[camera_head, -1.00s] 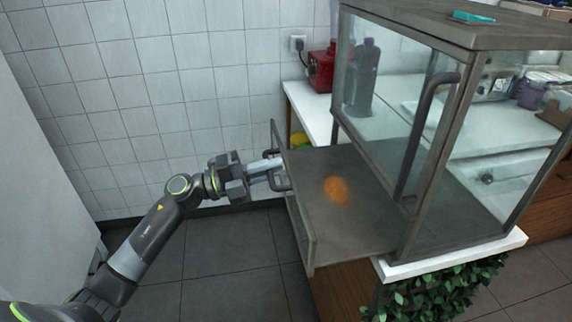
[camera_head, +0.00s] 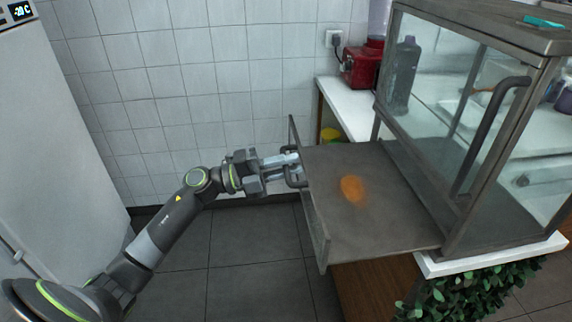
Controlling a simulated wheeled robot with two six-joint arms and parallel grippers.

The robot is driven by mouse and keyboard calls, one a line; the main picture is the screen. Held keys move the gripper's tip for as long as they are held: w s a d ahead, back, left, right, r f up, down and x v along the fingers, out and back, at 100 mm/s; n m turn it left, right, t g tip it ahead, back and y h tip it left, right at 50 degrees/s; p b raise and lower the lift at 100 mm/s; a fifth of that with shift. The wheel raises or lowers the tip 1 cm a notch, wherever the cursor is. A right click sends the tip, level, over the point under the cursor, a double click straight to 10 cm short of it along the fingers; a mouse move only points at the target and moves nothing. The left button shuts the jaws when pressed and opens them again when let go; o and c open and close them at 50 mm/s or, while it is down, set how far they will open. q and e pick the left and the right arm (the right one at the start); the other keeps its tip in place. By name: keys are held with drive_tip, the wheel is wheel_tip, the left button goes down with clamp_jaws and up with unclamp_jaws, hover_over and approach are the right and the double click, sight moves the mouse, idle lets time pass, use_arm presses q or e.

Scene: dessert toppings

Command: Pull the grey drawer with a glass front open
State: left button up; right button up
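The grey drawer (camera_head: 385,215) sticks out to the left from under the glass display case, with an orange round patch on its flat top. Its front panel (camera_head: 318,228) is seen nearly edge-on, facing left. A dark bar handle (camera_head: 293,178) sits on that front. My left gripper (camera_head: 291,166) reaches in from the left, its pale fingers at the handle and apparently shut on it. The exact contact is small and partly hidden. My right gripper is not in view.
The glass case (camera_head: 470,130) stands on a white counter (camera_head: 490,258) with a leafy plant (camera_head: 475,292) below its edge. A red appliance (camera_head: 362,65) stands behind. A white fridge (camera_head: 55,130) is at the left. The tiled floor left of the drawer is clear.

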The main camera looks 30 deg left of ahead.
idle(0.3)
